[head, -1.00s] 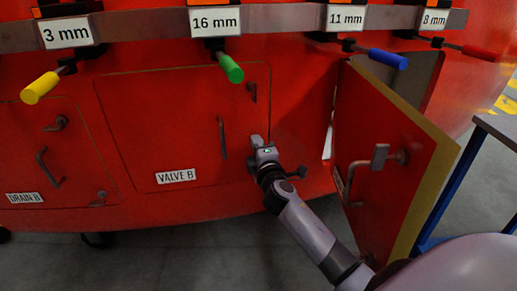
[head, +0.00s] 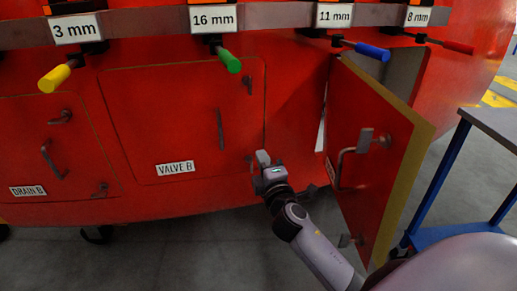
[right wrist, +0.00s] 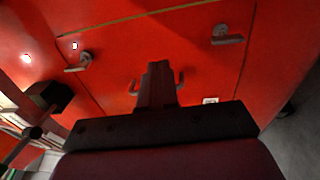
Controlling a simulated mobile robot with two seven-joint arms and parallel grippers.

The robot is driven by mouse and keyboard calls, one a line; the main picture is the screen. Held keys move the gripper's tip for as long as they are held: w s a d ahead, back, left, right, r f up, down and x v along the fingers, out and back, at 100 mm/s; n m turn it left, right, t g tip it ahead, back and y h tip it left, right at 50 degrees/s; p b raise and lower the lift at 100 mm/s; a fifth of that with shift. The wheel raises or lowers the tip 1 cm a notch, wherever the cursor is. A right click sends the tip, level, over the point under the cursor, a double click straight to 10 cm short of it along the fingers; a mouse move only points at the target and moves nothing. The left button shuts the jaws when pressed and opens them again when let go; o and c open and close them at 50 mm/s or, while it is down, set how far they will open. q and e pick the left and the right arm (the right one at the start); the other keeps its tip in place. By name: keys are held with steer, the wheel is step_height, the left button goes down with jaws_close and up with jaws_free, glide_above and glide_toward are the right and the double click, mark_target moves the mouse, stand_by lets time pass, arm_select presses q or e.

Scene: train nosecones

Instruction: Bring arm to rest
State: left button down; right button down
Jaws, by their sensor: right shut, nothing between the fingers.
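My right gripper (head: 262,158) is in front of the red nosecone, near the lower right corner of the VALVE B hatch (head: 182,120). It is shut and empty, and its fingers (right wrist: 157,80) point toward the red panel in the right wrist view. The wrist view shows latch handles (right wrist: 78,63) and (right wrist: 227,36) on the panel, apart from the fingers. The VALVE B hatch is closed in its frame. My left gripper is in neither view.
An open red door (head: 365,150) with a yellowish edge stands just right of my right arm. A blue-legged table (head: 497,124) is at the right. Coloured-handled tools (head: 228,60) hang from the labelled rail (head: 290,15) above. Grey floor lies below.

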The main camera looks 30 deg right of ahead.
steer(key=shift+v, duration=1.7)
steer(key=s+a+f+m+g+y, duration=0.4)
steer(key=s+a+f+m, duration=0.25)
steer(key=s+f, duration=0.35)
steer(key=s+a+f+m+g+y, duration=0.4)
steer(key=s+a+f, duration=0.3)
steer(key=s+f, duration=0.35)
step_height(320, 180, up, 11)
steer(key=s+m+p, duration=0.1)
steer(key=p, duration=1.2)
steer(key=shift+s+d+p, duration=0.15)
steer(key=shift+s+p, duration=0.05)
steer(key=shift+p, duration=0.2)
steer(key=shift+f+m, duration=0.1)
steer(key=shift+m, duration=0.15)
